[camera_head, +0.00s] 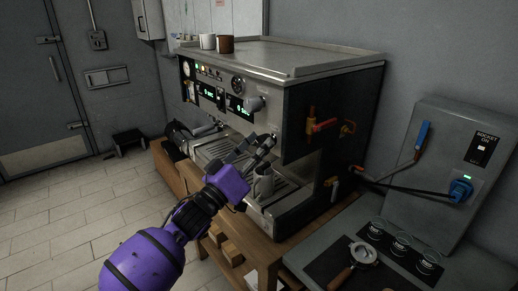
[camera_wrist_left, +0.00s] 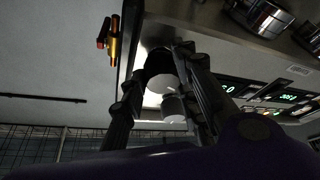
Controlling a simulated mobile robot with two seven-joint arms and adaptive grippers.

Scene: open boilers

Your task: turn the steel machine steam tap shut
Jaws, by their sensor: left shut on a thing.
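The steel machine (camera_head: 330,57) stands on a wooden bench. A grey tap knob (camera_head: 255,104) sticks out at the right end of its front panel. My left gripper (camera_head: 262,143) is at the front right of the machine, reaching up from below. In the left wrist view its two fingers (camera_wrist_left: 168,85) stand on either side of a pale round-ended knob (camera_wrist_left: 160,82), which I take for the steam tap. A smaller grey cylinder (camera_wrist_left: 174,108) shows next to it. The exact contact is hard to see. My right gripper is not in view.
Red and orange valves (camera_head: 322,126) stick out of the machine's right side. Cups (camera_head: 225,43) stand on top. A grey socket box (camera_head: 447,165) is at the right.

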